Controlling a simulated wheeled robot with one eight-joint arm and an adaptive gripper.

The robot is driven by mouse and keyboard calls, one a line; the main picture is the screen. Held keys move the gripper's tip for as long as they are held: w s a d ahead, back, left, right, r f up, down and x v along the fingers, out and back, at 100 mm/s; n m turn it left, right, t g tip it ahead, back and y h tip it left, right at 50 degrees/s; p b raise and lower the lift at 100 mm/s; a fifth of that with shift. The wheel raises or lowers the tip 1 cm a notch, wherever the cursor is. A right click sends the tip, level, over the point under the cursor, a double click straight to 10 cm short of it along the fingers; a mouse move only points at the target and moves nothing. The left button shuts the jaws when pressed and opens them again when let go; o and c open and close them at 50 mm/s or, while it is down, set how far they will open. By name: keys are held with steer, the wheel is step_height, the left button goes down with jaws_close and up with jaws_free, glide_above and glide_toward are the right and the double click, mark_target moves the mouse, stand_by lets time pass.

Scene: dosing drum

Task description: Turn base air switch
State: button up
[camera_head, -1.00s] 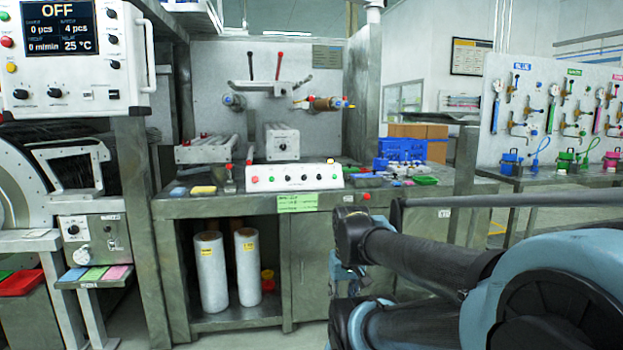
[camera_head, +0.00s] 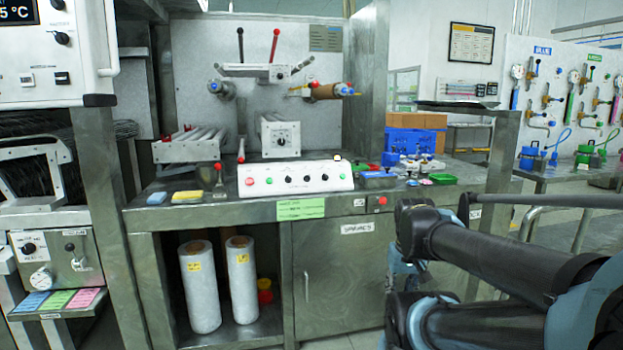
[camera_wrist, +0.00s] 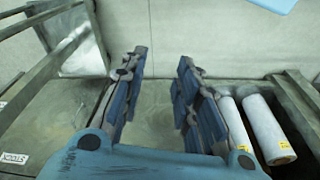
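I cannot tell by label which control is the base air switch. A white control box (camera_head: 296,180) on the bench has several dark knobs and coloured buttons. A small panel (camera_head: 62,262) at the lower left carries a round knob (camera_head: 29,248) and a lever switch (camera_head: 72,250). Another dial (camera_head: 281,141) sits on a box at the back of the bench. My gripper (camera_wrist: 163,57) is open and empty in the wrist view, its two blue-grey fingers apart, over the floor in front of the bench. It touches none of these controls. In the head view my arm hides most of it.
The steel bench (camera_head: 340,206) has a closed cabinet (camera_head: 337,275) and white rolls (camera_head: 200,288) on its lower shelf. Blue bins (camera_head: 412,141) stand on its right. A white display cabinet (camera_head: 55,50) overhangs the upper left. A rail crosses the right side near my arm.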

step_height(320, 180, up, 28)
steer(key=m+t+y, duration=0.3)
steer(key=t, duration=0.4)
glide_above(308, 176)
steer(key=s+d, duration=0.5)
steer(key=s, duration=0.7)
steer(key=x, duration=1.6)
steer(key=shift+a, duration=0.45)
jaws_close()
